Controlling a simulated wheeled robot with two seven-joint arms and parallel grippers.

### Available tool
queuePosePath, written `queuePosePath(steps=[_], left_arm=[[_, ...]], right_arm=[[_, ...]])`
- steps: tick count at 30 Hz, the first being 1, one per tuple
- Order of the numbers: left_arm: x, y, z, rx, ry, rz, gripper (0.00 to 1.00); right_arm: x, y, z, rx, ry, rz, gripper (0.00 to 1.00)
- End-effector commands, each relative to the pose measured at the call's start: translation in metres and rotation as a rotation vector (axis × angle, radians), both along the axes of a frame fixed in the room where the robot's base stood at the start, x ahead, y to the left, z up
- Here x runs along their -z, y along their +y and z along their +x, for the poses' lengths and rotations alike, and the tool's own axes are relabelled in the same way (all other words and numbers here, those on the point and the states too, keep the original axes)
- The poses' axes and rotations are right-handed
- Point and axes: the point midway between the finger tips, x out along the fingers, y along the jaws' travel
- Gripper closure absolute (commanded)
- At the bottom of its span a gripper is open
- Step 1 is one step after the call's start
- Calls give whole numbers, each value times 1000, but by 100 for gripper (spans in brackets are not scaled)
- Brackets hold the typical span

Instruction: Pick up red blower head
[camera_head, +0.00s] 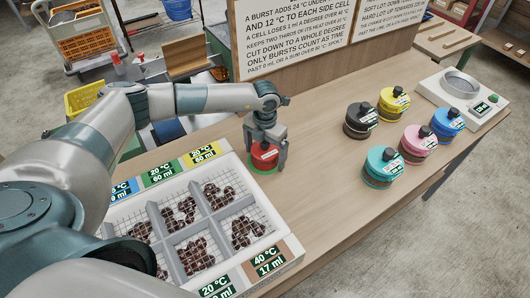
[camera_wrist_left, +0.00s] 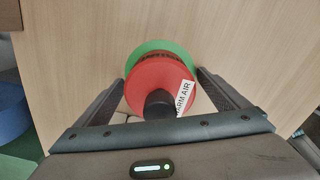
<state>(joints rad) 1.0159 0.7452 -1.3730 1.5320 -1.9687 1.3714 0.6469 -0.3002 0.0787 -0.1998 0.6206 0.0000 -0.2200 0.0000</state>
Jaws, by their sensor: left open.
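The red blower head (camera_head: 263,152) stands on the wooden table, just beyond the crate's upper right corner, with a green base under it. My left gripper (camera_head: 265,160) reaches down over it from above, its fingers on either side. In the left wrist view the red blower head (camera_wrist_left: 162,85) sits between the two open fingers, its dark knob toward the palm and a label reading "ARM AIR" on its side. A gap shows beside the fingers there; contact cannot be made out. My right gripper is not in view.
A white crate (camera_head: 291,247) with wire-covered cells of chestnuts lies left of the blower head. Black (camera_head: 358,121), yellow (camera_head: 393,103), blue (camera_head: 447,124), pink (camera_head: 417,144) and teal (camera_head: 382,167) heads stand to the right. A scale (camera_head: 460,93) is at the back right; a sign panel (camera_head: 295,38) stands behind.

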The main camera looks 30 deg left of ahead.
Motion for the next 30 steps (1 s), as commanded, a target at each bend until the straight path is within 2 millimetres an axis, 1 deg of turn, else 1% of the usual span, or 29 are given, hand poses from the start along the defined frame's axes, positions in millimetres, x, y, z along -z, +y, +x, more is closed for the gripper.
queuePosePath(steps=[9, 10, 11, 12, 14, 15, 16, 17, 25, 30], left_arm=[[0, 0, 0, 0, 0, 0, 6], [0, 0, 0, 0, 0, 0, 11], [0, 0, 0, -1, 0, 0, 18], [0, 0, 0, -1, 0, 0, 28], [0, 0, 0, -1, 0, 0, 42], [0, 0, 0, -1, 0, 0, 52], [0, 0, 0, -1, 0, 0, 59], [-1, 0, 1, -1, -1, 0, 63], [-2, 0, 1, -1, -2, -1, 63], [-12, 0, 1, -1, -2, -1, 63]], right_arm=[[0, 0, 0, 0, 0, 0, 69], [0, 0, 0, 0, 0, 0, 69], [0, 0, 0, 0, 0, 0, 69], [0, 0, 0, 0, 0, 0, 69], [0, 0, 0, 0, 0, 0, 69], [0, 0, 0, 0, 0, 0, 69], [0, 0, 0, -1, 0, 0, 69], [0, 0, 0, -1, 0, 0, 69], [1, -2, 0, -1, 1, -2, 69], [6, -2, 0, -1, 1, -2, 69]])
